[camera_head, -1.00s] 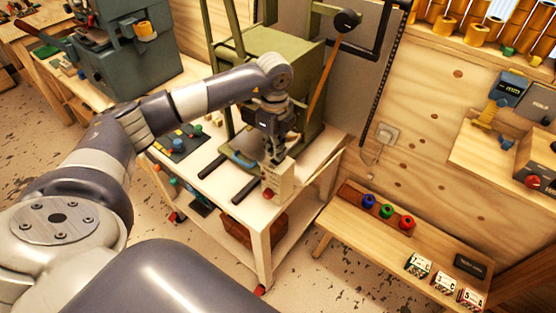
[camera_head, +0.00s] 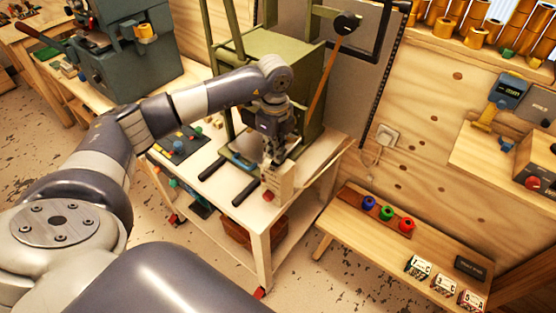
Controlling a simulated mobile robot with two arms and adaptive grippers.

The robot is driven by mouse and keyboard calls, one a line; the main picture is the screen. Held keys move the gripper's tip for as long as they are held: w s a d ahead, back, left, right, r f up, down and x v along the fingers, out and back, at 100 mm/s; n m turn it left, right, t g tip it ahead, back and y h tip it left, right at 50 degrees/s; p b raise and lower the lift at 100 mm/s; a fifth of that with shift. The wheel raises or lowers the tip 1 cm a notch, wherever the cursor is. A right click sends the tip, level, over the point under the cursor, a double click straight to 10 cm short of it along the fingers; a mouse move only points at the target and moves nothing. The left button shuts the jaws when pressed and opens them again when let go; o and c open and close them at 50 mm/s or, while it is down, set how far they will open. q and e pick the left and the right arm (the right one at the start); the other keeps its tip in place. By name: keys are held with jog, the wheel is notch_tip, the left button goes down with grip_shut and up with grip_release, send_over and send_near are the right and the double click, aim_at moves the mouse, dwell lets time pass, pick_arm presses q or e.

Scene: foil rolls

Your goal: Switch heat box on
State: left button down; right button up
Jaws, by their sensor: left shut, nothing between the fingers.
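My left gripper (camera_head: 273,154) is at the front of a green machine (camera_head: 285,62) on a pale worktable (camera_head: 232,184). Its fingers are shut with nothing seen between them, and they point down just above a small pale block (camera_head: 281,181) at the table's front edge. I cannot tell whether the fingers touch the block. A red knob (camera_head: 267,196) shows at the block's lower left. No label marks a heat box, so I cannot tell which unit it is. A dark box with a red knob (camera_head: 533,183) stands on the right shelf. My right gripper is not in view.
Two black handles (camera_head: 246,192) stick out at the table's front. A low bench (camera_head: 350,226) at the right bears blue, green and red spools (camera_head: 387,212) and small labelled boxes. Floor is free between table and bench.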

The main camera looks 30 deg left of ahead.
aim_at(275, 163)
pick_arm(q)
jog(key=shift+s+f+b, duration=0.1)
jog(key=shift+f+b, duration=0.8)
jog(key=shift+f, duration=0.25)
dwell(0.7)
jog(key=shift+r, duration=0.1)
jog(key=shift+r+p, duration=0.85)
jog(key=shift+r, duration=0.05)
notch_tip(275, 163, up, 2)
jog(key=shift+r+p, duration=0.1)
jog(key=shift+p, duration=0.55)
jog(key=shift+r+p, duration=0.95)
jog(key=shift+r, duration=0.45)
